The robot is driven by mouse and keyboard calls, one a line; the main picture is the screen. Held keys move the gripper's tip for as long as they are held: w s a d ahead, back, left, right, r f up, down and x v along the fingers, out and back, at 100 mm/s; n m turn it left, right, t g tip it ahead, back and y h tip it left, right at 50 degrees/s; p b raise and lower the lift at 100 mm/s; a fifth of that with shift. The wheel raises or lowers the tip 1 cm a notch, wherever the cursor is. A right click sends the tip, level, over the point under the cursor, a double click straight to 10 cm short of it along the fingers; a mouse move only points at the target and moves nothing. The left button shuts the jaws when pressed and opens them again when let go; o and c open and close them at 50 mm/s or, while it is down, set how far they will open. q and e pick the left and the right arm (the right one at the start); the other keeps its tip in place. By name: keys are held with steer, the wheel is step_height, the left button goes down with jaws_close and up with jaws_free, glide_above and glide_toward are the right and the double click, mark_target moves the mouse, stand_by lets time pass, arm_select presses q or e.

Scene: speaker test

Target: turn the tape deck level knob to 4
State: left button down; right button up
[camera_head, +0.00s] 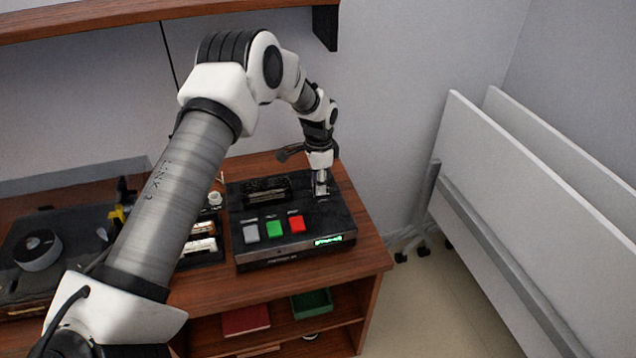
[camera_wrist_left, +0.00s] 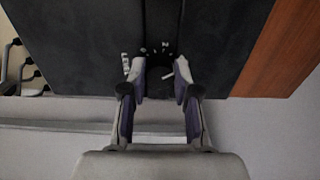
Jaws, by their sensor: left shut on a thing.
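The tape deck (camera_head: 290,225) is a black box on the wooden cabinet top. It has a grey, a green and a red button and a lit green display at its front. My left gripper (camera_head: 321,190) points down at the deck's right part. In the left wrist view the gripper (camera_wrist_left: 160,72) has its two fingers around the dark level knob (camera_wrist_left: 160,62), shut on it. White scale marks and lettering show beside the knob; I cannot read its setting. In the head view the gripper hides the knob. My right gripper is in neither view.
The wooden cabinet (camera_head: 375,250) holds a green tray (camera_head: 312,303) and a red item (camera_head: 246,320) on its shelf. A dark machine with a tape roll (camera_head: 38,250) stands at left. White folded tables (camera_head: 530,180) lean at right. A wall shelf (camera_head: 90,18) hangs above.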

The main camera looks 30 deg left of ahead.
arm_select(q)
steer(key=shift+s+f+m, duration=0.1)
steer(key=shift+f+m, duration=0.1)
steer(key=shift+m, duration=0.2)
steer(key=c, duration=1.1)
jaws_free()
steer(key=shift+d, duration=0.1)
steer(key=shift+o, duration=1.2)
steer(key=shift+w, duration=0.25)
steer(key=shift+d, duration=0.1)
steer(key=shift+r, duration=0.1)
step_height(320, 180, up, 12)
steer(key=shift+f, duration=0.2)
